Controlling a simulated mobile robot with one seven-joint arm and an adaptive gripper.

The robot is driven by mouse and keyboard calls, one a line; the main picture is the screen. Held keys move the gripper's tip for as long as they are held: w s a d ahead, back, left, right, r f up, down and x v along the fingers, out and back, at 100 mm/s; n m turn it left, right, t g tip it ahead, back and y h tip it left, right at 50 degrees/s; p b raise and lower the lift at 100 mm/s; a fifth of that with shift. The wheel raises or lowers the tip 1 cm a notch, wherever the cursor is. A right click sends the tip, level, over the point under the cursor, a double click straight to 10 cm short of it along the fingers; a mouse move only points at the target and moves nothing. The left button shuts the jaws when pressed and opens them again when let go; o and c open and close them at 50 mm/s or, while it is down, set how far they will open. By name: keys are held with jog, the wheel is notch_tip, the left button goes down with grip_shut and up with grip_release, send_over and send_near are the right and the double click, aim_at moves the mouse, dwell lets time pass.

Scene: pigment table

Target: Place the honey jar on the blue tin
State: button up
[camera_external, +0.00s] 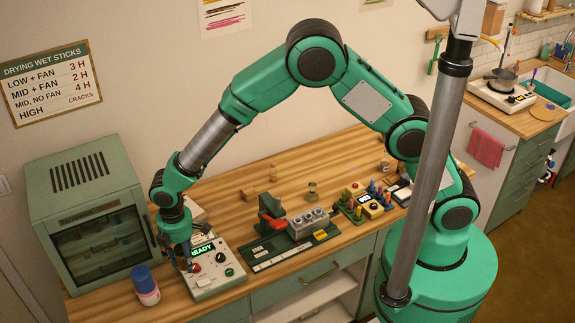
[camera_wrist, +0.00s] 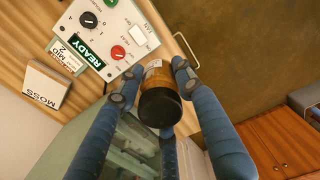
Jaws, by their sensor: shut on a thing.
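In the wrist view a small amber jar with a dark lid, the honey jar (camera_wrist: 160,95), is held between the blue fingers of my gripper (camera_wrist: 152,84). In the external view my gripper (camera_external: 187,264) points down beside the left edge of the control panel, in front of the cabinet; the jar cannot be made out there. A container with a blue top, a white band and a pinkish bottom (camera_external: 146,285) stands upright at the table's front left, apart from my gripper. I cannot tell whether it is the blue tin; no other blue tin is clear.
The control panel (camera_external: 212,270) with a READY display is right beside my gripper. The green drying cabinet (camera_external: 85,170) stands behind it at left. A clamp fixture on a green board (camera_external: 285,258) is to the right. A white MOSS block (camera_wrist: 45,87) shows in the wrist view.

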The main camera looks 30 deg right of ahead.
jog(key=p, duration=0.3)
send_over(140, 273)
jog(key=shift+s+d+f, duration=0.15)
jog(key=shift+d+f, duration=0.15)
jog(key=shift+f, duration=0.45)
jog(key=shift+a, duration=0.1)
dwell(0.3)
jog(key=shift+w+a, duration=0.15)
jog(key=shift+w, duration=0.05)
jog(key=shift+f, duration=1.75)
jog(key=shift+f, duration=0.2)
jog(key=o, duration=1.2)
jog(key=shift+r+p, duration=0.2)
jog(key=shift+p, duration=0.1)
